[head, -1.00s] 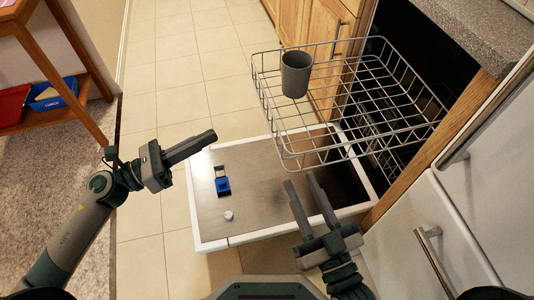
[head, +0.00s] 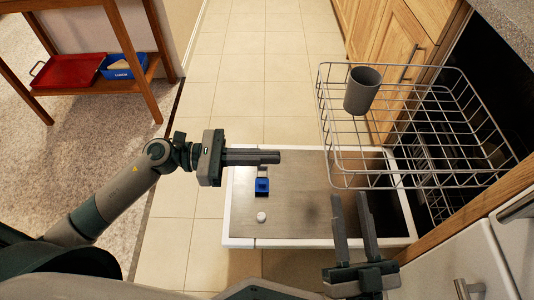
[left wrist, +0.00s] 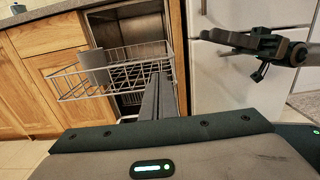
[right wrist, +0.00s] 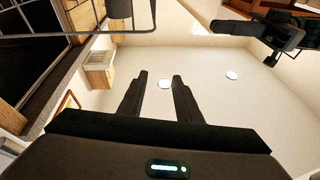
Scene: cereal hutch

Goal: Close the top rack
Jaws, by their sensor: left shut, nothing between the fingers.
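The top rack (head: 400,185), a grey wire basket, is pulled out of the dishwasher over its lowered door (head: 295,190). A dark grey cup (head: 362,92) stands in the rack near its left side. The rack and cup also show in the left wrist view, the rack (left wrist: 85,95) with the cup (left wrist: 93,66). My left gripper (head: 278,157) is shut and empty, left of the rack and apart from it, above the door. My right gripper (head: 350,198) is open and empty, at the rack's near side and pointing up; I cannot tell whether it touches the wire.
A blue dispenser lid (head: 262,186) and a round white cap (head: 261,217) are on the door. Wooden cabinets (head: 385,60) stand behind the rack. A wooden shelf with a red tray (head: 68,72) and blue box (head: 122,66) is far left. Tiled floor is clear.

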